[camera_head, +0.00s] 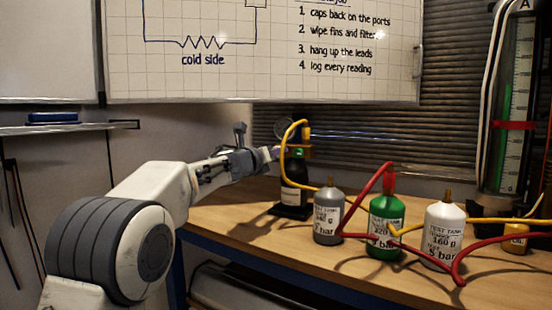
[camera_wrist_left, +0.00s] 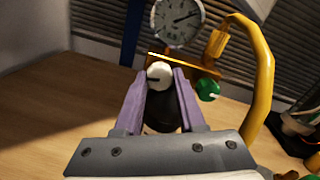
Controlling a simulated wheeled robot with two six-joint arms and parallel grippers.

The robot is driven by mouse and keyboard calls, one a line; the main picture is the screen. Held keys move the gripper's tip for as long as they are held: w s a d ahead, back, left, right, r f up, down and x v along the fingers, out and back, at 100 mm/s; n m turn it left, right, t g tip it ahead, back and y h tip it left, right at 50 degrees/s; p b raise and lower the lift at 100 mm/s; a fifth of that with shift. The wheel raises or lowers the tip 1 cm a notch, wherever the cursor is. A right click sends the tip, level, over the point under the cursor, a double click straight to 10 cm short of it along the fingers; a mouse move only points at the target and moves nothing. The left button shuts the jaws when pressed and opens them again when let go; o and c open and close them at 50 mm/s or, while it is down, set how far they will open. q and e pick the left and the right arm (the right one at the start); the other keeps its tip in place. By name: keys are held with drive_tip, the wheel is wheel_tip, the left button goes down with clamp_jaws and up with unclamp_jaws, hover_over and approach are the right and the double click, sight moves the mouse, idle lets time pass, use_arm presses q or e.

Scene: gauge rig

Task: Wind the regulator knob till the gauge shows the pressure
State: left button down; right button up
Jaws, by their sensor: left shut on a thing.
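The regulator's pale round knob (camera_wrist_left: 159,74) sits between the two fingertips of my left gripper (camera_wrist_left: 163,80), which is shut on it. A dark mark shows on the knob. The round gauge (camera_wrist_left: 178,20) stands just above, its dark needle pointing to the upper right; its figures are too small to read. In the head view the gauge (camera_head: 283,128) is seen edge-on, and my left gripper (camera_head: 268,155) reaches the regulator from the left. The regulator sits on a dark bottle (camera_head: 293,172). My right gripper is not in view.
A yellow hose (camera_wrist_left: 263,75) arches close on the right, beside a green fitting (camera_wrist_left: 208,90). Grey (camera_head: 328,218), green (camera_head: 386,225) and white (camera_head: 444,237) test tanks stand to the right, with a red hose (camera_head: 375,180) among them. The bench (camera_head: 232,215) is bare at left.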

use_arm(q)
drive_tip(key=shift+f+m, duration=0.2)
drive_tip(key=shift+m, duration=0.5)
drive_tip(key=c, duration=0.5)
unclamp_jaws()
drive_tip(key=shift+d, duration=0.1)
drive_tip(key=shift+r, duration=0.1)
drive_tip(key=b+v, duration=0.3)
drive_tip(key=v, duration=0.7)
drive_tip(key=shift+s, duration=0.25)
